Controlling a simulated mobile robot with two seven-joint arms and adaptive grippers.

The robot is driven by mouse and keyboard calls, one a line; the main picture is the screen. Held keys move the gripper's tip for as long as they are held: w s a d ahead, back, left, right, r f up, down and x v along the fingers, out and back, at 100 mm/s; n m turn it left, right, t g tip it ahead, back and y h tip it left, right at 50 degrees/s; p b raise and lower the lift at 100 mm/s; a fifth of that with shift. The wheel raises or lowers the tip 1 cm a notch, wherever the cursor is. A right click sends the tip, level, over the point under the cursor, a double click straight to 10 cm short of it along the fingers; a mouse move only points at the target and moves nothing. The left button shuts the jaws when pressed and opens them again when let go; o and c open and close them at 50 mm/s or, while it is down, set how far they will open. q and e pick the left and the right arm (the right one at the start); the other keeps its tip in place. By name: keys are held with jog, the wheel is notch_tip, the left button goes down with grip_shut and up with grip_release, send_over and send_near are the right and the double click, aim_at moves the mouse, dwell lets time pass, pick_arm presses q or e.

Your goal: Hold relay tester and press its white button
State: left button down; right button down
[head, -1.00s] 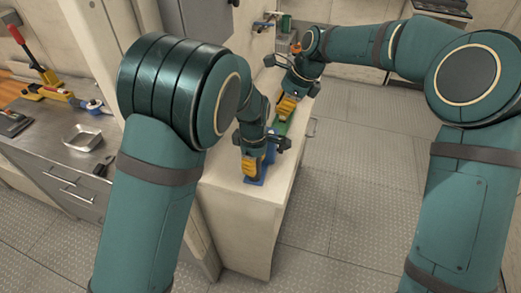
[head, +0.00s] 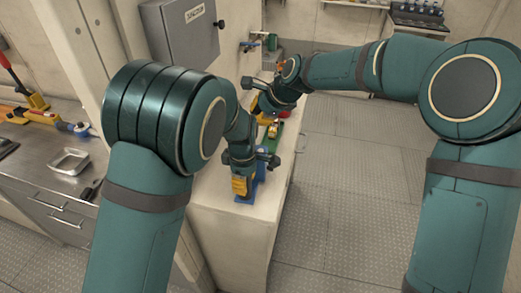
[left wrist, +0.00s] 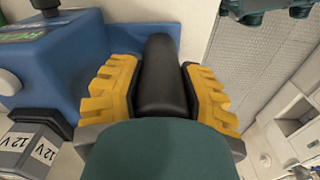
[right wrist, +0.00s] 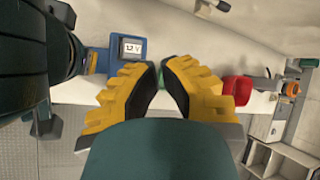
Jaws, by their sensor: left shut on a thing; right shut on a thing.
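The relay tester is a blue device (left wrist: 65,60) with a black handle (left wrist: 165,85). My left gripper (left wrist: 162,90) is shut on the handle, one yellow finger on each side. In the head view, the tester's blue body (head: 258,183) shows beside my left gripper (head: 240,186) above the counter.
A green tray (head: 272,148) and a red object (head: 283,114) are on the pale counter (head: 238,225) beyond the tester; the red object also shows in the right wrist view (right wrist: 238,88). A grey wall cabinet (head: 183,35) is behind. A steel worktop with a metal dish (head: 69,161) is left.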

aim_at(258, 149)
jog(key=shift+f, duration=4)
jog(key=shift+f, duration=0.15)
jog(key=shift+f, duration=0.25)
jog(key=shift+f, duration=0.4)
jog(key=shift+r, duration=0.8)
jog(key=shift+r, duration=0.1)
jog(key=shift+r, duration=2.45)
